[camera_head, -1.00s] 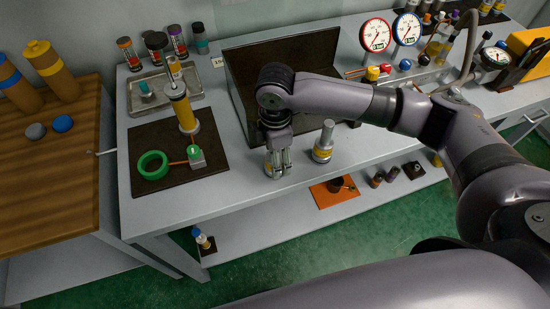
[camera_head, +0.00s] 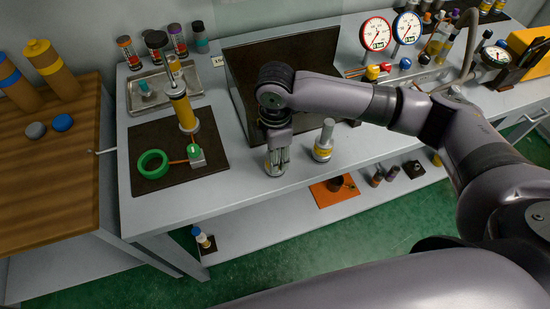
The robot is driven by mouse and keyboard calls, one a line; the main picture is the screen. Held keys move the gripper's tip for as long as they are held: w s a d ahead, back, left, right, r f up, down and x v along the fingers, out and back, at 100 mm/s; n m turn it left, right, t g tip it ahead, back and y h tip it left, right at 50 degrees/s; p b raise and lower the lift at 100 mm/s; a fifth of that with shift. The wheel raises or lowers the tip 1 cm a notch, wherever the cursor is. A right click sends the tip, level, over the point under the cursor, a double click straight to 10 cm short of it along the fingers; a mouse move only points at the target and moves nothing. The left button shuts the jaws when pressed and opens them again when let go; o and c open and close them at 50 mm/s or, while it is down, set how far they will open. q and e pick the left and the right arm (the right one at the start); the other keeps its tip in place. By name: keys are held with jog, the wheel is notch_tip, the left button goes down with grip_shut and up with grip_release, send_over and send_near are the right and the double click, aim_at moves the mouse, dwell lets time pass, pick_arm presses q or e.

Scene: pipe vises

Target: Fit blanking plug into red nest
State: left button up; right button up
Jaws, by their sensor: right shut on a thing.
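The part is low, at or close to the bench top; contact is not clear. The fitting stands upright, apart from the gripper. I cannot make out a clearly red nest. My left gripper is not in view.
A dark angled panel (camera_head: 285,60) stands behind the gripper. To the left lie a dark mat (camera_head: 150,178) with a green ring (camera_head: 152,163) and a metal tray (camera_head: 138,103). An orange mat (camera_head: 325,199) lies on the lower shelf. Bench beside the gripper's left is clear.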

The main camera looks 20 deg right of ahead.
grip_shut()
